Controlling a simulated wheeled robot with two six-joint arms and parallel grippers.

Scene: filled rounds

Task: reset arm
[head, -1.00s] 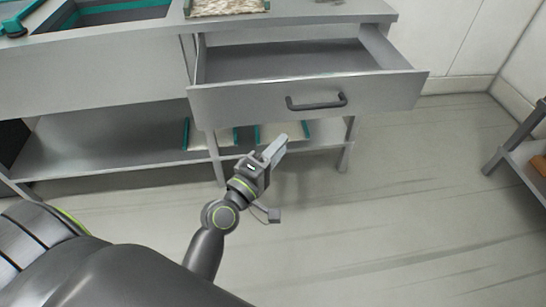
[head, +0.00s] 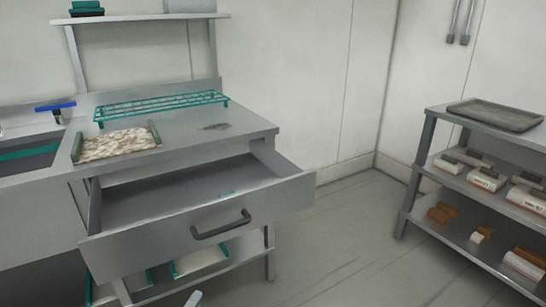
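Only a light grey fingertip of my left gripper (head: 194,299) shows, at the bottom edge of the head view. The rest of it is cut off, so its opening and anything in it are hidden. It appears in front of and below the pulled-out drawer (head: 150,238), near the lower shelf's front. My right gripper is not in view.
On the counter are a speckled tray (head: 117,144) and a teal rack (head: 160,104). A stocked shelf unit (head: 425,165) stands right. Floor between is clear.

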